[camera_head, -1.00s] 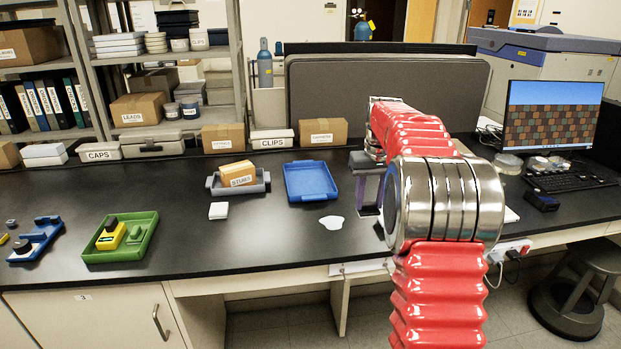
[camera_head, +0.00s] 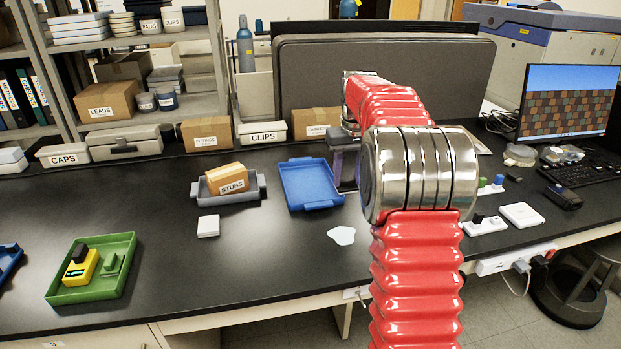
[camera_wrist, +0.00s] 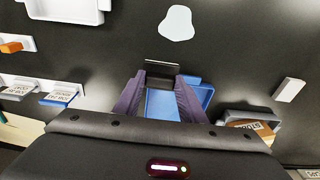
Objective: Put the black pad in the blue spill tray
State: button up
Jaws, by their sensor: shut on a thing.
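The blue spill tray (camera_head: 311,187) lies on the black bench, left of my arm. In the wrist view the blue tray (camera_wrist: 162,105) shows below and between my fingers, partly hidden by them and by the gripper body. My gripper (camera_wrist: 162,76) has two purple fingers shut on the black pad (camera_wrist: 161,68), a thin dark piece at the fingertips. They appear to be above the bench near the tray; the exact height is unclear. In the head view the gripper (camera_head: 341,172) is beside the tray's right side, partly behind my arm, and the pad cannot be made out.
A grey tray with a STUBS box (camera_head: 227,178) stands left of the blue tray. A white block (camera_head: 208,226) and a pale puddle (camera_head: 342,236) lie in front. A green tray (camera_head: 92,268) is at the left. Boxes and a grey panel (camera_head: 380,80) stand behind.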

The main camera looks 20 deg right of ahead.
aim_at(305, 175)
jog(key=i, duration=0.9)
jog(key=u, duration=0.1)
